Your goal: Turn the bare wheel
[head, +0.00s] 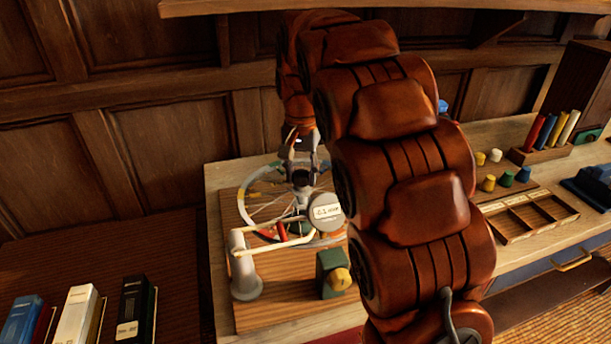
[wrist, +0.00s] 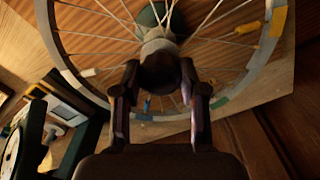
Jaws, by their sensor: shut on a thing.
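The bare wheel (head: 262,205) is a spoked rim without a tyre, with coloured marks around it, mounted above a wooden board at the bench's left end. It also fills the upper part of the wrist view (wrist: 82,88). My gripper (head: 302,183) comes down over the wheel's middle from behind. In the wrist view my gripper (wrist: 161,72) has its two fingers either side of a dark round knob (wrist: 163,74) in front of the pale hub, and is shut on it. My arm hides part of the wheel's right side in the head view.
A round gauge with a lettered face (head: 325,212) and a pale post (head: 245,270) stand close to the wheel. A green block with a yellow knob (head: 335,278) sits in front. A compartment tray (head: 530,216) and coloured pegs lie right. Panelled wall is behind.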

